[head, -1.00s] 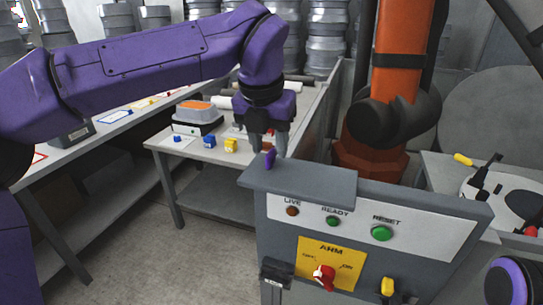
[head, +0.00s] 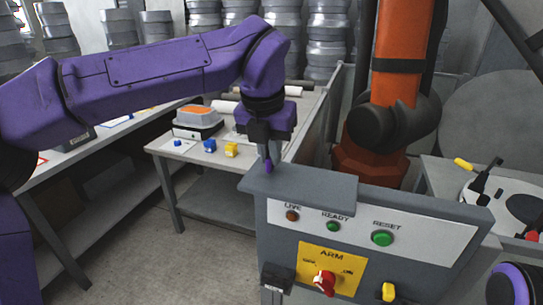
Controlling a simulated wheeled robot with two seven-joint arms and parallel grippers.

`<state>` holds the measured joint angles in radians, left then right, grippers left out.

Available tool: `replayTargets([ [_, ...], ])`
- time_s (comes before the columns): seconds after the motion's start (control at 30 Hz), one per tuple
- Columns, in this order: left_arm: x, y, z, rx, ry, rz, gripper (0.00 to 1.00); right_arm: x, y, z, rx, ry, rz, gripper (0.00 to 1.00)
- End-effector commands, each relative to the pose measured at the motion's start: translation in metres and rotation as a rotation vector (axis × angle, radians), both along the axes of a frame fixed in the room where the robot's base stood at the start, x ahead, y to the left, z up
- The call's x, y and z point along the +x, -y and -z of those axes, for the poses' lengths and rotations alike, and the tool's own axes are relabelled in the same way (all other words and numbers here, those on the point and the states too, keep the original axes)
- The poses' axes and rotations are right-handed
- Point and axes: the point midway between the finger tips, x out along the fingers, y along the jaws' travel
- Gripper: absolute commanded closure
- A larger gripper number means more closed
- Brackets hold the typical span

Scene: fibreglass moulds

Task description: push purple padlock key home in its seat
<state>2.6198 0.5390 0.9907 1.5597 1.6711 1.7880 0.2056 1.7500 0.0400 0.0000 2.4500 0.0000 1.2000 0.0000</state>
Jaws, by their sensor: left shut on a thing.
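The purple padlock key (head: 268,167) is a small upright piece at the back left edge of the grey control box's top ledge (head: 310,187). My left gripper (head: 270,158) points down from above and is shut on the key, with the key's lower end showing below the fingers. The key's tip is at or just behind the ledge edge; I cannot tell whether it touches anything. I cannot make out its seat. My right gripper is out of view.
The box front carries a red switch (head: 324,282), a green reset button (head: 382,238) and a yellow key (head: 388,291). An orange robot arm (head: 397,85) stands behind. A blue block (head: 210,145) and a yellow block (head: 231,150) sit on a side table (head: 192,153).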

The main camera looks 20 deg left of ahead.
Motion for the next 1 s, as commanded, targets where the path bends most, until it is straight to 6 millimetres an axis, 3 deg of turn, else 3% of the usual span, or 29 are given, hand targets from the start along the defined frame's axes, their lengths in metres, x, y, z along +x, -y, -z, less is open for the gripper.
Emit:
replayTargets([
  [0.2, -0.001, 0.002, -0.032, -0.001, 0.006, -0.001, 1.0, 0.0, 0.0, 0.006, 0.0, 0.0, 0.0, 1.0],
  [0.43, -0.043, 0.03, -0.091, 0.001, 0.006, 0.0, 1.0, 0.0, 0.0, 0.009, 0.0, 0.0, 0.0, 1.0],
  [0.7, -0.098, 0.066, -0.116, 0.0, 0.002, 0.001, 1.0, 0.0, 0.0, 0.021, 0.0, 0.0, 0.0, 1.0],
  [1.0, -0.117, 0.078, -0.128, 0.0, 0.0, 0.0, 1.0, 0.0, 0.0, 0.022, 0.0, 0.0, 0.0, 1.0],
])
